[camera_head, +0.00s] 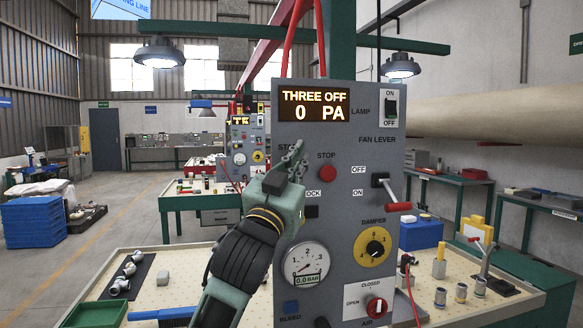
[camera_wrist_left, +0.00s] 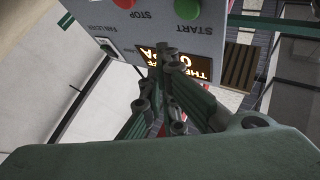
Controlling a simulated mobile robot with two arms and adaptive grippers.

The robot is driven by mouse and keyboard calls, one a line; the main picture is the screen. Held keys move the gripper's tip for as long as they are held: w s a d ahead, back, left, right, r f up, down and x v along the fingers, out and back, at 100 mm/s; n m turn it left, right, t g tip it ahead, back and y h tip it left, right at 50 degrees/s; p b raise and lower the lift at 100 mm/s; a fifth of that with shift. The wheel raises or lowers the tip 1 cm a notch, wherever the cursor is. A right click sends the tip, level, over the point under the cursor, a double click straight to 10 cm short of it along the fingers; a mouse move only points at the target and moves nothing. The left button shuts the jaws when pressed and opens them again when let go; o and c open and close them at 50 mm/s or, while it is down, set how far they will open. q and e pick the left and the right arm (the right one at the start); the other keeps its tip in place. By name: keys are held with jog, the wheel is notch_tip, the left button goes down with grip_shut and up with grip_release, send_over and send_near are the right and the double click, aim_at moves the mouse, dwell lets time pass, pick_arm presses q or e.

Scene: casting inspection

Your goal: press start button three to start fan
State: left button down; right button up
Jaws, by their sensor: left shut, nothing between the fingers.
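A grey control panel (camera_head: 345,213) stands ahead, with an amber display (camera_head: 314,107) reading "THREE OFF 0 PA". My left gripper (camera_head: 296,156) is shut and empty in front of the panel, left of the red STOP button (camera_head: 327,173). It covers most of the START label and hides the start button in the head view. The upside-down left wrist view shows the green START button (camera_wrist_left: 187,8), the red STOP button (camera_wrist_left: 124,3) and the display (camera_wrist_left: 190,65). There my left gripper's fingers (camera_wrist_left: 168,55) overlap the display; contact cannot be told. My right gripper is not in view.
The panel also carries a red-handled fan lever (camera_head: 397,206), a yellow damper dial (camera_head: 373,247), a pressure gauge (camera_head: 306,263) and a red air knob (camera_head: 376,306). A pegboard bench (camera_head: 150,305) with small parts lies below. Blue crates (camera_head: 35,222) stand at the left.

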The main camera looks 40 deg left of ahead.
pick_arm(q)
jog(key=shift+w+a, duration=1.4)
jog(key=shift+a, duration=0.3)
jog(key=shift+w+a+p, duration=0.25)
jog(key=shift+a+p, duration=0.05)
jog(key=shift+p, duration=0.05)
jog(key=shift+w+a, duration=0.25)
jog(key=shift+a, duration=0.05)
dwell(0.9)
jog(key=shift+s+d, duration=0.1)
jog(key=shift+d, duration=0.05)
jog(key=shift+s+d, duration=0.4)
jog(key=shift+d, duration=0.05)
dwell(0.4)
jog(key=s+d, duration=0.3)
jog(key=shift+s+d, duration=0.1)
jog(key=shift+d, duration=0.3)
